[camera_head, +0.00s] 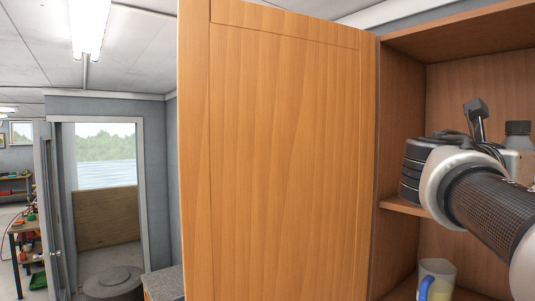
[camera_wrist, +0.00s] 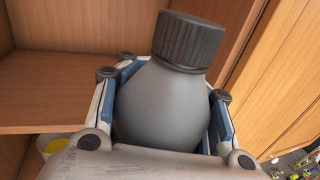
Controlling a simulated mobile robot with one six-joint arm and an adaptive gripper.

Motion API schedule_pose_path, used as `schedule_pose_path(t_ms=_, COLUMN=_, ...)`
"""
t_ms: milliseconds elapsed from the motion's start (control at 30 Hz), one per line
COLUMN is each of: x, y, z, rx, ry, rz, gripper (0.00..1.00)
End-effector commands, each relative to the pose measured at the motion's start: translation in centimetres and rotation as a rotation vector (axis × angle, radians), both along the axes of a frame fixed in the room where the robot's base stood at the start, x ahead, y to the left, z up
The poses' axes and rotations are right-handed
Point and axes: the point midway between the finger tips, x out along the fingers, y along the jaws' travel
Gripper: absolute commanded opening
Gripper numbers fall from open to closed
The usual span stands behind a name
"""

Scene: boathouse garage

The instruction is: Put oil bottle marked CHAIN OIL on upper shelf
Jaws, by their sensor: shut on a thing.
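A grey bottle (camera_wrist: 163,105) with a ribbed dark cap is held in my gripper (camera_wrist: 163,112), whose blue-lined fingers close on both sides of its body. No label or marking on it shows. In the head view the bottle's top (camera_head: 518,141) appears behind my wrist at the right edge, and the fingers are hidden. The wooden cabinet's shelf board (camera_head: 398,205) lies below my wrist in the head view. This board also shows at the left of the wrist view (camera_wrist: 50,95). Whether the bottle touches it cannot be told.
A cabinet door (camera_head: 285,150) stands open left of the compartment. A mug (camera_head: 436,278) with a blue handle stands in the lower compartment. A doorway (camera_head: 105,190) and a cluttered workbench (camera_head: 24,228) are farther left.

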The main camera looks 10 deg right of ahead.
Motion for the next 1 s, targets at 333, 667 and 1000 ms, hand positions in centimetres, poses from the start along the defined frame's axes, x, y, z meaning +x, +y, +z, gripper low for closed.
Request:
schedule_pose_path(t_ms=333, x=0.4, y=-0.7, z=0.1, rx=-0.005, ry=-0.001, rz=0.0, gripper=0.0)
schedule_pose_path(t_ms=667, x=1.9, y=-3.5, z=-0.3, rx=-0.005, ry=-0.002, rz=-0.001, gripper=0.0)
schedule_pose_path(t_ms=1000, x=3.4, y=-6.6, z=-0.8, rx=-0.004, ry=-0.002, rz=-0.001, gripper=0.0)
